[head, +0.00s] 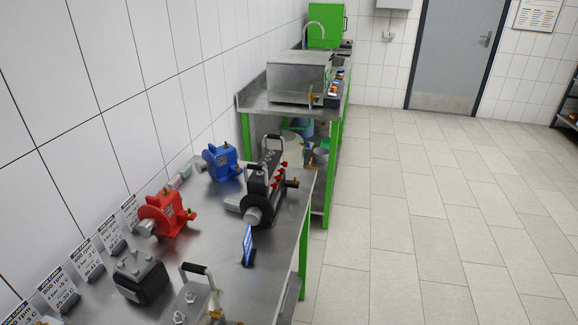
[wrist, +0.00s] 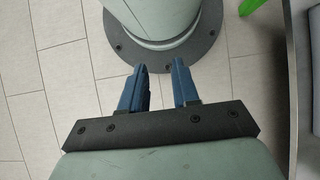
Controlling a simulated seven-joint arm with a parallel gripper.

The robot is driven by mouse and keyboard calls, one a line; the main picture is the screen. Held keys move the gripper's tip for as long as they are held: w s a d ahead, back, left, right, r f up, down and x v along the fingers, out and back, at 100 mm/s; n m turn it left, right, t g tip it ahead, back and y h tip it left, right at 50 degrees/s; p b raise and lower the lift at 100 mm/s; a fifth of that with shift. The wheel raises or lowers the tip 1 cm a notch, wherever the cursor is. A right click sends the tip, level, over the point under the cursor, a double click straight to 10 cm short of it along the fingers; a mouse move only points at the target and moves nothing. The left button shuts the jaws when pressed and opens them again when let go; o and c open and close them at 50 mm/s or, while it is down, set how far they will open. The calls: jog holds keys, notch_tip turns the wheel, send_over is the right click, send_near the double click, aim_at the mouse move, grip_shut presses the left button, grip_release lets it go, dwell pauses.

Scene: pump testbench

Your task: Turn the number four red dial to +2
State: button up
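In the head view, small red dials (head: 280,171) sit in a row on the right side of a black pump unit (head: 262,190) with a carry handle. The unit stands on the metal bench near its far right edge. The dials are too small to read numbers or settings. My gripper (wrist: 160,78) shows only in the wrist view. Its two blue fingers are apart with nothing between them. It points down at the tiled floor and my own round base, away from the dials.
On the metal bench (head: 215,235) stand a red pump (head: 166,213), a blue pump (head: 222,162), a black block (head: 140,277), a blue-screened device (head: 248,246) and label cards (head: 85,257). A second bench with a metal box (head: 298,78) stands behind. The tiled floor (head: 430,220) at right is clear.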

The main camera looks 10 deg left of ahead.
aim_at(284, 164)
jog(key=w+a+r+t+y, duration=0.1)
jog(key=w+a+r+t, duration=0.1)
jog(key=w+r, duration=0.8)
jog(key=w+a+r+t+y, duration=0.1)
jog(key=w+a+r+t, duration=0.2)
jog(key=w, duration=1.3)
jog(key=w+a+r+t+y, duration=0.1)
jog(key=w+a+r+t, duration=0.1)
jog(key=w+r, duration=0.8)
jog(key=w+a+r+n+t+y, duration=0.1)
jog(key=w+a+r+y, duration=0.3)
jog(key=w+r, duration=0.5)
jog(key=w+a+r+n+t+y, duration=0.1)
jog(key=w+a+r+y, duration=0.2)
jog(key=w+a+r, duration=0.45)
jog(key=w+a+r+n+g+y, duration=0.1)
jog(key=a+r+n+y, duration=0.1)
jog(key=r+n+y, duration=0.4)
jog(key=w+a+r+n+g+y, duration=0.1)
jog(key=w+a+r+n+y, duration=0.1)
jog(key=r+n, duration=0.7)
jog(key=a+r+m, duration=0.1)
jog(key=a, duration=1.2)
jog(key=shift+a+r, duration=0.2)
